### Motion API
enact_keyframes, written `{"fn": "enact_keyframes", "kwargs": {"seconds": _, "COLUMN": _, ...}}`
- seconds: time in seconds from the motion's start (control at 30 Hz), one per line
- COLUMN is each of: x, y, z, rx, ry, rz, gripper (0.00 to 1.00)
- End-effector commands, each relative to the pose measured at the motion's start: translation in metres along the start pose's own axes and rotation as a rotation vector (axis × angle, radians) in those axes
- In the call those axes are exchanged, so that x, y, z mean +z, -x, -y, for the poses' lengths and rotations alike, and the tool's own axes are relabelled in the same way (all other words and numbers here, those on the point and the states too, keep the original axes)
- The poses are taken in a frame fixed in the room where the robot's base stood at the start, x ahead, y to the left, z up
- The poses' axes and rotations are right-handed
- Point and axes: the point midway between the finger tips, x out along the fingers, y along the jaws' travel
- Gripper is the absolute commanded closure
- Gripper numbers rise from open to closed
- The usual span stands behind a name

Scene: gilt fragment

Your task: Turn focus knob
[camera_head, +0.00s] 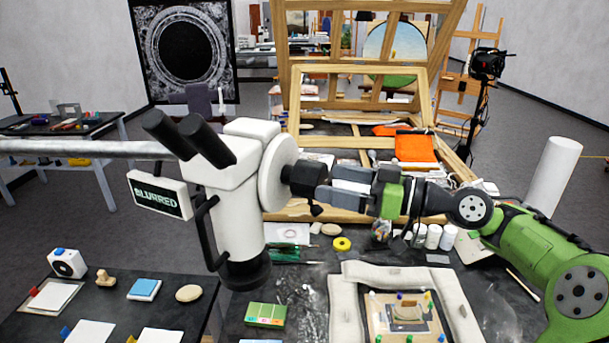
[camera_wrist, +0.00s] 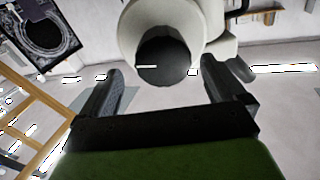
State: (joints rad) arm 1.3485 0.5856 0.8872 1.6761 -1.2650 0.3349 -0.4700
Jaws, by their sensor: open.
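The white stereo microscope (camera_head: 238,190) hangs on a horizontal boom, with black eyepieces and a small screen (camera_head: 160,195) reading "BLURRED". Its black focus knob (camera_head: 296,174) sticks out from the right side of the white round housing. In the wrist view the knob (camera_wrist: 163,62) is a dark disc with a white mark, ahead of my gripper. My gripper (camera_head: 318,190) reaches in from the right, close to the knob. In the wrist view its two fingers (camera_wrist: 168,88) stand wide apart, with the knob between and beyond their tips. Whether they touch it cannot be told.
A padded frame (camera_head: 345,305) holding a fragment lies on the dark table below. A wooden easel (camera_head: 290,85) stands behind my gripper. A yellow tape roll (camera_head: 342,244), white jars and a green box (camera_head: 265,314) are on the table. The boom (camera_head: 80,148) runs left.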

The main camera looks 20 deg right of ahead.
Motion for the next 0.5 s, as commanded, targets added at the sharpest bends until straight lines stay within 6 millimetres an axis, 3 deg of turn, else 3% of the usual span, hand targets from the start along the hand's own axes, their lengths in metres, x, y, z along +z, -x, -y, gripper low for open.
{"fn": "enact_keyframes", "kwargs": {"seconds": 0.2, "x": -0.001, "y": -0.051, "z": 0.002, "rx": -0.005, "ry": 0.001, "rz": 0.002, "gripper": 0.03}}
{"fn": "enact_keyframes", "kwargs": {"seconds": 0.33, "x": -0.001, "y": -0.065, "z": 0.001, "rx": -0.002, "ry": 0.0, "rz": 0.001, "gripper": 0.03}}
{"fn": "enact_keyframes", "kwargs": {"seconds": 0.5, "x": 0.0, "y": -0.069, "z": 0.0, "rx": 0.0, "ry": 0.0, "rz": 0.002, "gripper": 0.03}}
